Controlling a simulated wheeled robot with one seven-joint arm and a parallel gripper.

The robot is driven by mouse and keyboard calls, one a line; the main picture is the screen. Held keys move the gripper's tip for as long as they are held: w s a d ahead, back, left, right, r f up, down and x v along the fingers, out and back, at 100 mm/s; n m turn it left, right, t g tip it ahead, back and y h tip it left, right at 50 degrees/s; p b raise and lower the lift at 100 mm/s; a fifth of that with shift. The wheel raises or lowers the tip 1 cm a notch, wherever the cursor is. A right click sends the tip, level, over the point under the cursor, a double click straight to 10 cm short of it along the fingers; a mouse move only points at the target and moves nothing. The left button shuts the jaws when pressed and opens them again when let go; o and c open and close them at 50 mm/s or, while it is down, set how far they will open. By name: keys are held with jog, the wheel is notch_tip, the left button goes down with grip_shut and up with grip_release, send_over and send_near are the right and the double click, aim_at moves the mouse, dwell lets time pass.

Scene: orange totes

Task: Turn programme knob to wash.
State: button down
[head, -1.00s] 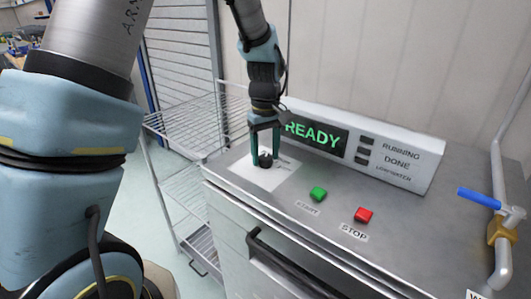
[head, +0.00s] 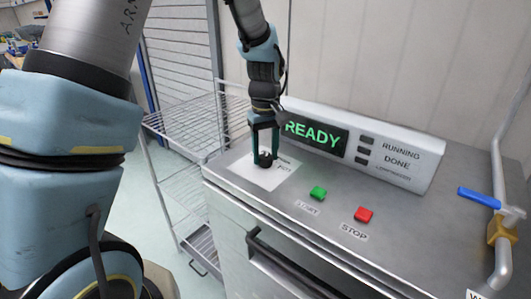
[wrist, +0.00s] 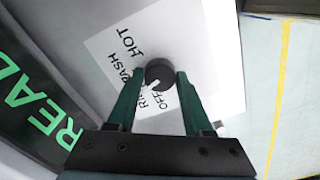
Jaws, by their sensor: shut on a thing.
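The programme knob (wrist: 160,70) is a round dark knob on a white label sheet (head: 268,181) on top of the machine. My gripper (head: 265,160) points down at it, with its two green fingers shut on the knob's sides; the wrist view shows the grip too (wrist: 163,78). The sheet reads HOT, WASH, a partly hidden word starting with R, and OFF. A pale mark on the knob points to the lower left in the wrist view, toward the R word and OFF; I cannot tell which one exactly. The display (head: 315,135) reads READY.
A green START button (head: 318,193) and a red STOP button (head: 363,215) sit right of the sheet. The indicator panel (head: 400,160) stands behind them. A wire rack (head: 190,120) is to the left. A blue-handled valve (head: 480,198) is at the right.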

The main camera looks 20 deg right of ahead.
aim_at(265, 156)
jog(key=m, duration=0.4)
jog(key=shift+m, duration=1.9)
jog(key=shift+c, duration=1.5)
grip_release()
jog(key=shift+r, duration=0.1)
notch_tip(265, 156, up, 11)
jog(key=b, duration=0.2)
jog(key=shift+a+f, duration=0.1)
jog(key=shift+f, duration=0.1)
